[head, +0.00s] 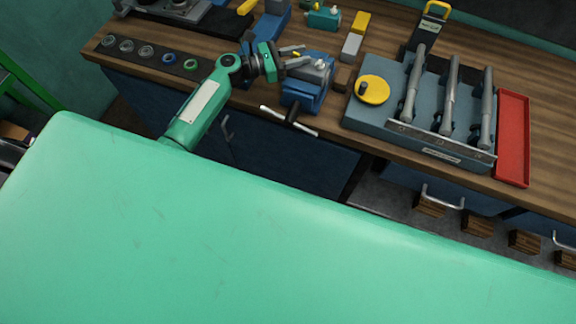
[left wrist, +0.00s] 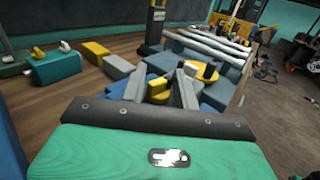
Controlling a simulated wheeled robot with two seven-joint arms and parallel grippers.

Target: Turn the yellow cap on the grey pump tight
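The grey pump (head: 312,72) sits in the blue vise (head: 303,94) near the bench's front edge. Its yellow cap (head: 320,66) shows small in the head view. In the left wrist view the yellow cap (left wrist: 157,88) lies between and beyond my fingers. My left gripper (head: 307,54) is just above and left of the pump, its fingers apart with nothing between them. The open fingers also show in the left wrist view (left wrist: 161,72). I cannot tell whether a finger touches the pump. My right gripper is not in view.
A teal pump (head: 323,18) stands behind the vise. Yellow and grey blocks (head: 352,46) lie right of it. A grey fixture with a yellow disc (head: 374,90) and several rods stands right, beside a red tray (head: 512,138). A dark strip with rings (head: 146,52) lies left.

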